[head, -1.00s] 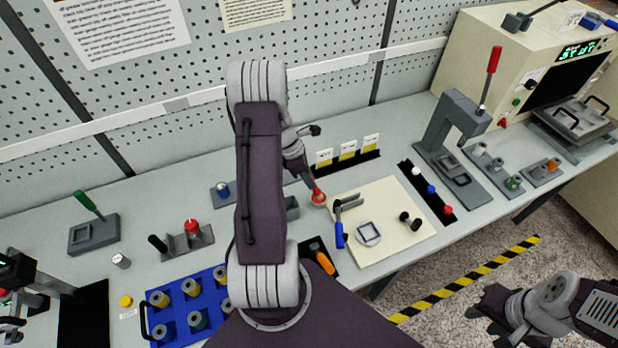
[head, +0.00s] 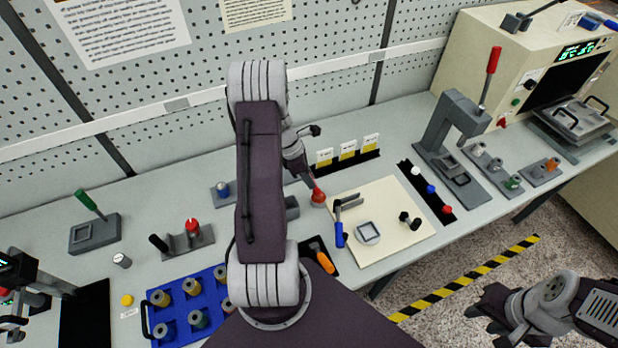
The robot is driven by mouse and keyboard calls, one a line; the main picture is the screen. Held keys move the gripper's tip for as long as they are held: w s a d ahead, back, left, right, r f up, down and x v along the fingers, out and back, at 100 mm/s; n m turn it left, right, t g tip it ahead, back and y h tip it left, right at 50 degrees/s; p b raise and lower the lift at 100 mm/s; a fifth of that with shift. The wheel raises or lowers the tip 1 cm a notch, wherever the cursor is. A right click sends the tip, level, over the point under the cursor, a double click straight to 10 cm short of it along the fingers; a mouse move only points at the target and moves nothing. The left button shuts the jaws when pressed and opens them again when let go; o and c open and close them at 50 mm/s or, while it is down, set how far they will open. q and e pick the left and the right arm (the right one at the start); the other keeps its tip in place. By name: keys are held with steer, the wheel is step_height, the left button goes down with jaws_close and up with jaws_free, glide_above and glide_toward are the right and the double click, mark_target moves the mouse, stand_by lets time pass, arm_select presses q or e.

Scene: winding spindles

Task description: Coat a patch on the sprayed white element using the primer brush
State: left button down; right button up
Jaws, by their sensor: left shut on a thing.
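My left gripper (head: 314,188) reaches down from behind my large arm link to the left edge of the cream mat. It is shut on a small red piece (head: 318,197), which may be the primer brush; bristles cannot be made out. My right gripper (head: 484,318) hangs at the lower right, off the bench, seemingly open and empty.
An orange-handled tool (head: 322,258) lies nearby. A black strip (head: 430,192) with white, blue and red pieces and a grey press (head: 452,140) stand right. A blue tray (head: 188,308) is lower left.

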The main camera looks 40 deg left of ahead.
arm_select(q)
step_height(320, 180, up, 7)
steer(key=p, duration=0.7)
stand_by(0.5)
stand_by(0.3)
